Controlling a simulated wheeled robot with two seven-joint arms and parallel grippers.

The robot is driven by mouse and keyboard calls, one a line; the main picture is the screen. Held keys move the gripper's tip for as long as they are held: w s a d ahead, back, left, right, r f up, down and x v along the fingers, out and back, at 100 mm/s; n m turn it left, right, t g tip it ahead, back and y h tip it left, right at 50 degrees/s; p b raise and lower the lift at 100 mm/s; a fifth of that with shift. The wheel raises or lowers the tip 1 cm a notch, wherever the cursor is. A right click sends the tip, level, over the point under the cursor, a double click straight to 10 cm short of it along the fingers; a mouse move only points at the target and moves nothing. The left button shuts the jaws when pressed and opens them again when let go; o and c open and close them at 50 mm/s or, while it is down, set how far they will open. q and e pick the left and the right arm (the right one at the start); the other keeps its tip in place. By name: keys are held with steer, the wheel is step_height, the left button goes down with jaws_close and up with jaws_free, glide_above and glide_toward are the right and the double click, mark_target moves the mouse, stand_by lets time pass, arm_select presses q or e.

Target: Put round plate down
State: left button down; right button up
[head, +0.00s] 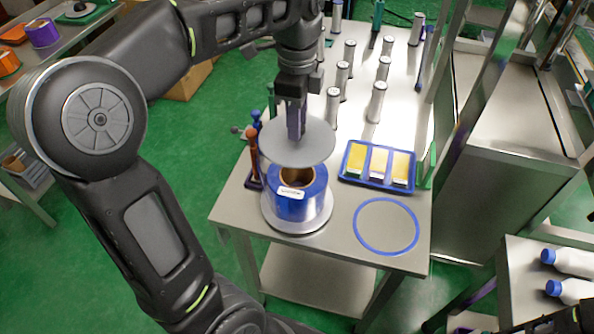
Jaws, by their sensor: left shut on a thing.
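My left gripper (296,122) is shut on the round plate (312,148), a flat grey disc, by the upright part at its middle. The plate is held level above a blue roll (303,205) with a brown core and a white label. A gap shows between plate and roll, and the plate hides the far side of the roll's top. The roll sits on a grey round base (298,226) at the table's near left. A blue ring outline (358,236) marks the table to the right, with nothing inside it. Dark parts at the bottom right edge may be my right arm; its jaws cannot be made out.
A blue tray (346,174) with yellow and white cards lies right of the plate. Several grey cylinders (376,102) stand farther back on the table (415,205). Tools with red and blue handles (252,145) stand at the left edge. White bottles (572,262) lie at right.

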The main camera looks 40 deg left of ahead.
arm_select(q)
steer(key=shift+f, duration=0.35)
step_height(320, 180, down, 3)
steer(key=shift+r+b, duration=0.15)
steer(key=shift+b, duration=0.75)
step_height(320, 180, down, 2)
steer(key=shift+f+p, duration=0.1)
steer(key=shift+p, duration=0.25)
steer(key=shift+w+f, duration=0.1)
steer(key=shift+f, duration=0.25)
step_height(320, 180, down, 4)
steer(key=shift+r, duration=0.15)
